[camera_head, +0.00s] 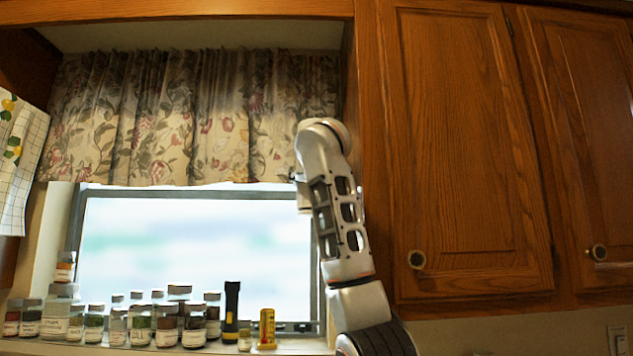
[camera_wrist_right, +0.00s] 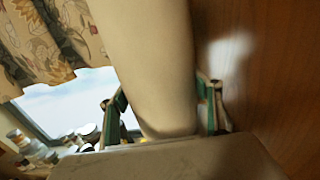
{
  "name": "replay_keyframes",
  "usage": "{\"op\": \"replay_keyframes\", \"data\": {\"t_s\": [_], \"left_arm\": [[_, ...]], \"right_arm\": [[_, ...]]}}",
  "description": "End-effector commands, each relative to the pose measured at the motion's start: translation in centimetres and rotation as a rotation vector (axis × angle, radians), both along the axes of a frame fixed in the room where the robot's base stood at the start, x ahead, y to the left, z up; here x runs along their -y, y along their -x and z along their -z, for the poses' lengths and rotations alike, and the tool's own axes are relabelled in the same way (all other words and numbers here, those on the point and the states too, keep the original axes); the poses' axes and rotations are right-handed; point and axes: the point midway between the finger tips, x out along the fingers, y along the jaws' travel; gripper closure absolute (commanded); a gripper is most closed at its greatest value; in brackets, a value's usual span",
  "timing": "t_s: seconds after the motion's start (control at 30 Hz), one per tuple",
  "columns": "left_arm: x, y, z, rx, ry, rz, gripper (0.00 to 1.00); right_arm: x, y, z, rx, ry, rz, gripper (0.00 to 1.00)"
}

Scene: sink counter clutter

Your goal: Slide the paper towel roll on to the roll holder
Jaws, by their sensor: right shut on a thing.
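The pale paper towel roll (camera_wrist_right: 148,60) fills the middle of the right wrist view, running from the top edge down between the fingers. My right gripper (camera_wrist_right: 162,108) is shut on it, with one green-edged finger on each side. In the head view my right arm stands up in front of the window's right side and the cabinet edge. Its gripper and the roll cannot be made out there. No roll holder can be made out in either view. My left gripper is not in view.
Several labelled jars (camera_head: 140,322), a black flashlight (camera_head: 231,312) and a yellow item (camera_head: 267,328) stand on the window sill. A floral curtain (camera_head: 190,120) hangs above. Wooden cabinets (camera_head: 465,140) rise on the right, and a wooden surface (camera_wrist_right: 265,80) is close beside the gripper.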

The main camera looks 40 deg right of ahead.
Motion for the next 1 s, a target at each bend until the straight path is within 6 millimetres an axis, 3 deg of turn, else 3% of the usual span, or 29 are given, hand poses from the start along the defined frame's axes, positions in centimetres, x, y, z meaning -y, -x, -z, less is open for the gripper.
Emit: {"op": "replay_keyframes", "data": {"t_s": [0.07, 0.1, 0.17, 0.2, 0.63, 1.0], "left_arm": [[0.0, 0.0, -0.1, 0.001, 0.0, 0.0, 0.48], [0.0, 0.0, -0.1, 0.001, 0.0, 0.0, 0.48], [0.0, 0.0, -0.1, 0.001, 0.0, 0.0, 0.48], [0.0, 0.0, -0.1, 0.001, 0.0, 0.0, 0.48], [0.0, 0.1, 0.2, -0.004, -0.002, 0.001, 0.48], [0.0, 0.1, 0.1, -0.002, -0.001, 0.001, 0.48]], "right_arm": [[0.0, 0.0, -0.1, 0.001, 0.001, 0.0, 0.6], [0.0, 0.0, -0.1, 0.001, 0.001, 0.0, 0.34], [0.0, 0.0, -0.1, 0.001, 0.001, 0.0, 0.18], [0.0, 0.0, -0.1, 0.001, 0.001, 0.0, 0.17], [-0.6, 0.5, -0.1, 0.002, 0.001, -0.002, 0.17], [-5.1, 5.9, -0.1, 0.004, 0.001, -0.004, 0.17]]}}
